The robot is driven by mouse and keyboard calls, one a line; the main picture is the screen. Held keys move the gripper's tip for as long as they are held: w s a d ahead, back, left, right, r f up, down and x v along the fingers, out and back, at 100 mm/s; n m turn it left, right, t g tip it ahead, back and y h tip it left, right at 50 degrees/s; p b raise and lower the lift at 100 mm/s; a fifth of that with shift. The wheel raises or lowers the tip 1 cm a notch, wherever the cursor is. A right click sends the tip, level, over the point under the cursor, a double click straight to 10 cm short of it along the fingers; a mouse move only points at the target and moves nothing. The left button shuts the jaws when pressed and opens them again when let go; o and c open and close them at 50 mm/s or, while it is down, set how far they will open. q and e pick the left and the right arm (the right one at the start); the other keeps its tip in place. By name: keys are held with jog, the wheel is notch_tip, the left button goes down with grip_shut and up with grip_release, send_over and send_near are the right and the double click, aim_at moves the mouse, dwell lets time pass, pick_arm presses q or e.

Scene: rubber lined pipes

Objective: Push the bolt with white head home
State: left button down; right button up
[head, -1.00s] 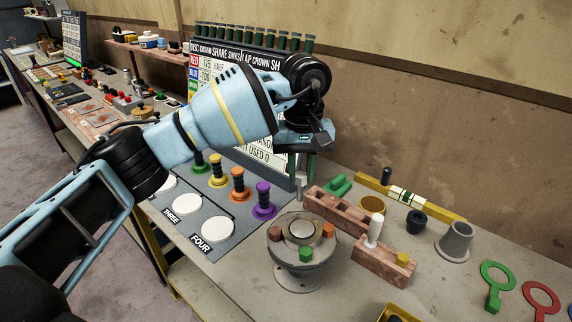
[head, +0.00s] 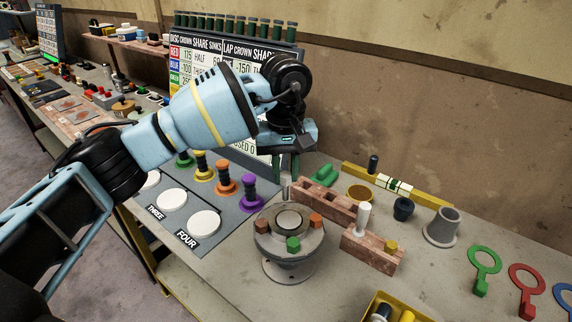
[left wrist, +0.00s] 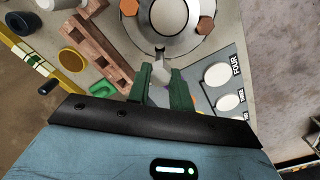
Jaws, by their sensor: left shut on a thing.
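My left gripper (head: 286,172) points down behind the round grey flanged pipe piece (head: 274,245). Its green fingers, also clear in the left wrist view (left wrist: 162,76), are shut on a pale grey-white bolt-like piece (left wrist: 161,70). That piece is beside the flange's rim, near a small notch; I cannot tell whether it is seated or only touching. The flange carries orange bolts (head: 316,220) and a green bolt (head: 293,244). A separate white-topped pin (head: 363,218) stands upright in the front brick-coloured block (head: 369,254), beside a yellow bolt head (head: 391,246). My right gripper is not in view.
A long brick-coloured block (head: 338,207) lies behind the flange. A grey cone (head: 441,228), dark cup (head: 403,208) and colored ring keys (head: 485,262) stand right. A numbered board with white discs (head: 204,223) lies left. A yellow bin (head: 382,300) is in front.

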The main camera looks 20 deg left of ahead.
aim_at(286, 198)
pick_arm(q)
jog(key=shift+f+b, duration=0.4)
jog(key=shift+f, duration=1.1)
jog(key=shift+f+b, duration=0.35)
jog(key=shift+f, duration=1.45)
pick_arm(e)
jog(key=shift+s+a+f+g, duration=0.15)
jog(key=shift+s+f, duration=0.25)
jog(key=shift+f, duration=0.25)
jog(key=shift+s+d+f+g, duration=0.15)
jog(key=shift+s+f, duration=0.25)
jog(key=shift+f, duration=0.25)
pick_arm(q)
jog(key=shift+f+b, duration=0.45)
jog(key=shift+f, duration=0.15)
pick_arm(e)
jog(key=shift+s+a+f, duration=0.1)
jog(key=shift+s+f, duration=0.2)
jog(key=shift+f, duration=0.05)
pick_arm(q)
jog(key=c, duration=1.2)
grip_release()
jog(key=shift+o, duration=0.2)
jog(key=shift+r, duration=0.2)
